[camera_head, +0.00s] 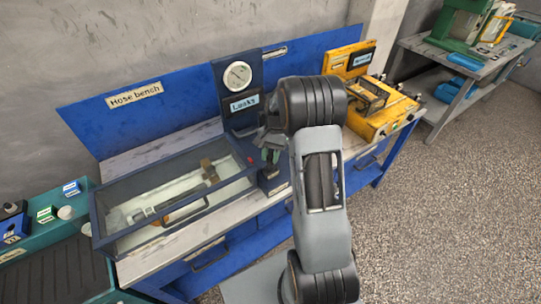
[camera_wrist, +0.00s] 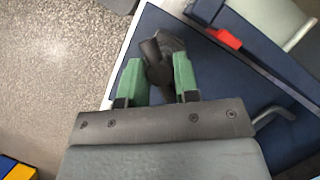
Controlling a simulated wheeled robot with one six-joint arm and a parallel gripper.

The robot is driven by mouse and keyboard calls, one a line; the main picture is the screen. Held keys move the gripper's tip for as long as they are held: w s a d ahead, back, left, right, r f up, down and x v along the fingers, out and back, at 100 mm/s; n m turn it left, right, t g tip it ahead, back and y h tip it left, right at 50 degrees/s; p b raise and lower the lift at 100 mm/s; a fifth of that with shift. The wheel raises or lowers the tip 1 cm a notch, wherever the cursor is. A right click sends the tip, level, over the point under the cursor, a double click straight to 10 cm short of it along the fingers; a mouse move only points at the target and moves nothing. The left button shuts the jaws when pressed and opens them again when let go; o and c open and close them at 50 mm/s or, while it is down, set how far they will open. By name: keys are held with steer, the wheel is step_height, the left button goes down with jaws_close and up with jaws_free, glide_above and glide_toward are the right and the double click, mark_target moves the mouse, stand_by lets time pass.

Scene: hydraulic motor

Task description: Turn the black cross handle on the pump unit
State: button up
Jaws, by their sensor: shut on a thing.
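The black cross handle (camera_wrist: 163,48) shows in the wrist view, on top of a dark blue unit (camera_wrist: 165,20). My gripper (camera_wrist: 158,70) has its green fingers on either side of the handle and is shut on it. One arm of the handle points up and right past the right finger. In the head view my gripper (camera_head: 271,153) is at the front of the dark blue unit (camera_head: 226,72) with a round gauge and a "Leaks" label. My wrist and fingers hide most of the handle there.
A glass-walled tank (camera_head: 124,246) with metal parts inside stands left of my gripper. A small red piece (camera_wrist: 223,38) is close to the right finger. A yellow unit (camera_head: 378,129) stands to the right on the bench. The speckled floor (camera_head: 440,230) at right is clear.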

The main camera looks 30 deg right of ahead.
steer(key=n+h, duration=0.1)
steer(key=n, duration=0.2)
steer(key=n+g+h, duration=0.1)
steer(key=n, duration=0.2)
steer(key=shift+n, duration=0.3)
stand_by(0.3)
steer(key=o, duration=1)
steer(key=shift+c, duration=0.2)
steer(key=b+v, duration=0.1)
steer(key=v, duration=1.2)
steer(key=shift+w+a+r, duration=0.15)
steer(key=shift+w+r, duration=0.1)
steer(key=shift+r, duration=0.05)
